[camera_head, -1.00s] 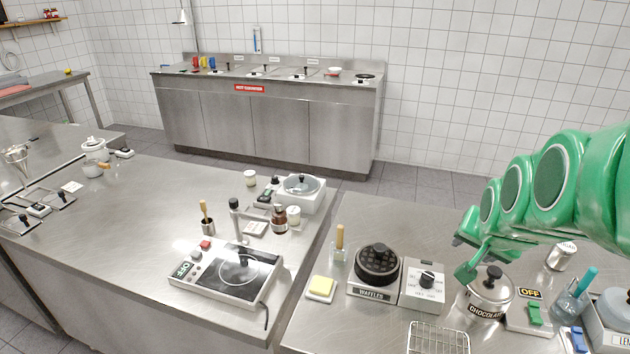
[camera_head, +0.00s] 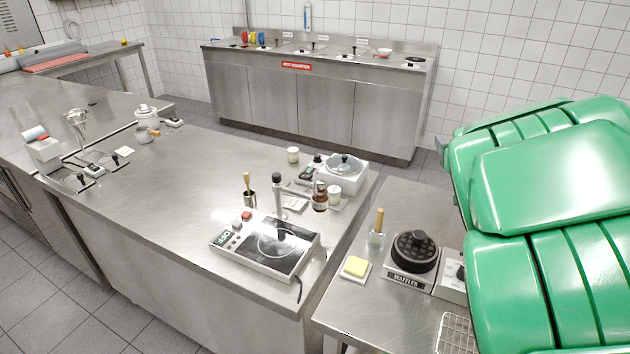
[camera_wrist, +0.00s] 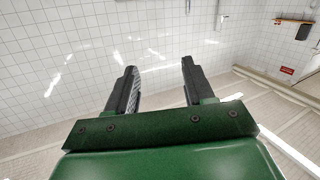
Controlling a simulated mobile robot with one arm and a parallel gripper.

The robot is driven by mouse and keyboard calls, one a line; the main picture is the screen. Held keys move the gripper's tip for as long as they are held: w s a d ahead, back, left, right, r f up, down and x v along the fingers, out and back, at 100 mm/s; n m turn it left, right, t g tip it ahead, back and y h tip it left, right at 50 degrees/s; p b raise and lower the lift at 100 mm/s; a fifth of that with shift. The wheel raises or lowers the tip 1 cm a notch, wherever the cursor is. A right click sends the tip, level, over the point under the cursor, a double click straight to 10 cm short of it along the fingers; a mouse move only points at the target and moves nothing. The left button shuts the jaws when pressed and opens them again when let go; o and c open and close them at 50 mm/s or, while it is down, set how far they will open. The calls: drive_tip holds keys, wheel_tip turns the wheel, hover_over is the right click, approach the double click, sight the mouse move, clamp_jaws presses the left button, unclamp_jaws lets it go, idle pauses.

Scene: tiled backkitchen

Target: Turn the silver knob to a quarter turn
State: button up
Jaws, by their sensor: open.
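I cannot clearly make out which thing is the silver knob. A hot plate (camera_head: 278,243) with a black glass top stands on the steel counter in the head view. A grey control box (camera_head: 451,284) beside the waffle iron has a dial, mostly hidden behind my green arm. My gripper (camera_wrist: 159,66) shows in the wrist view with two dark fingers spread apart, nothing between them, facing the tiled wall. It is not distinguishable in the head view.
A brown bottle (camera_head: 320,198) and a scale-like white appliance (camera_head: 343,174) stand behind the hot plate. The left counter (camera_head: 190,185) has bare room.

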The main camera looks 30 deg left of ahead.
drive_tip(key=s+a+f+n+g+y, duration=0.2)
drive_tip(key=a+f+n+y, duration=0.15)
drive_tip(key=a, duration=0.35)
drive_tip(key=s+a+f+n+g+y, duration=0.2)
drive_tip(key=a+y, duration=0.2)
drive_tip(key=a, duration=0.2)
drive_tip(key=n+g+y, duration=0.3)
drive_tip(key=n+g, duration=0.1)
drive_tip(key=g, duration=0.3)
approach(317, 181)
drive_tip(key=w+a, duration=0.2)
drive_tip(key=a, duration=0.1)
drive_tip(key=shift+s+a+f+g, duration=0.1)
drive_tip(key=shift+s+f+g, duration=0.05)
drive_tip(key=shift+f+g, duration=0.3)
drive_tip(key=shift+w+a, duration=0.25)
drive_tip(key=shift+a, duration=1)
drive_tip(key=shift+w+a, duration=0.25)
drive_tip(key=shift+a, duration=1.05)
drive_tip(key=shift+w+a, duration=0.3)
drive_tip(key=shift+a, duration=0.95)
drive_tip(key=c, duration=1)
